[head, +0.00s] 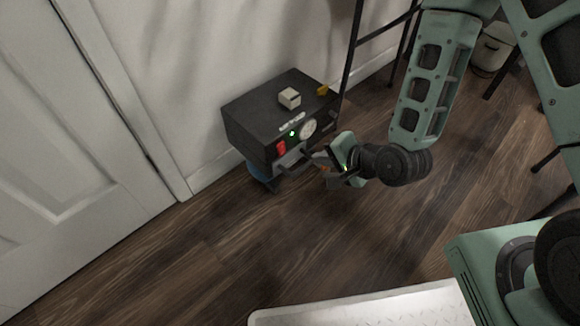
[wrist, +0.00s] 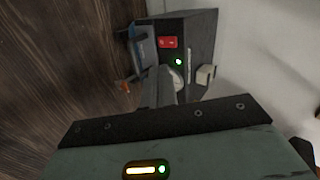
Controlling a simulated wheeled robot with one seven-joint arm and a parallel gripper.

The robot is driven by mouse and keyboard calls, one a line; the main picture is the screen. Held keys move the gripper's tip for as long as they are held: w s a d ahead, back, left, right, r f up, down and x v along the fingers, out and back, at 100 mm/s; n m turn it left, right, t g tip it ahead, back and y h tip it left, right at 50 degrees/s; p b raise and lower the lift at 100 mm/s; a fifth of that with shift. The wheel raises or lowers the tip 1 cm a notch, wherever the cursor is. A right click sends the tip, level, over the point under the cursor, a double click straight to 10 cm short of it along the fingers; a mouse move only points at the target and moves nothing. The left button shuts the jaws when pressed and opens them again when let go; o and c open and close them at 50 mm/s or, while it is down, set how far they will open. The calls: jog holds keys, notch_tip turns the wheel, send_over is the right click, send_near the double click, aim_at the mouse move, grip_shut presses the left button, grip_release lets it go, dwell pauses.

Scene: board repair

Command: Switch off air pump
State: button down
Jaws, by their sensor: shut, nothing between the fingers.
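The air pump (head: 262,113) is a dark box on the floor against the wall. Its front carries a red switch (head: 281,147), a lit green light (head: 292,133) and a round pale gauge (head: 307,128). In the wrist view the pump (wrist: 201,35) shows the red switch (wrist: 168,42) and the lit green light (wrist: 179,62). My gripper (head: 308,157) is shut and empty, just in front of the pump's face, low and to the right of the switch. In the wrist view my gripper (wrist: 162,72) partly covers the gauge. Whether it touches the pump I cannot tell.
A small pale block (head: 289,97) and a yellow item (head: 322,89) lie on the pump's top. A white door (head: 75,150) is at left. A dark metal frame (head: 352,45) stands behind right. The wood floor (head: 215,245) in front is clear.

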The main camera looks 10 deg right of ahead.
jog(key=f, duration=0.1)
jog(key=f+m, duration=0.1)
jog(key=f+b, duration=0.1)
jog(key=shift+w+d+t, duration=0.1)
jog(key=shift+d+t, duration=0.25)
jog(key=shift+t, duration=0.05)
jog(key=shift+f, duration=0.1)
jog(key=b, duration=0.9)
send_near(283, 153)
notch_tip(283, 153, down, 4)
jog(key=w+a, duration=0.1)
jog(key=w+a+b, duration=0.1)
jog(key=w, duration=0.1)
jog(key=shift+w+a, duration=0.2)
jog(key=shift+w, duration=0.05)
jog(key=shift+w+a+b, duration=0.2)
jog(key=shift+w+b, duration=0.1)
jog(key=shift+b, duration=0.1)
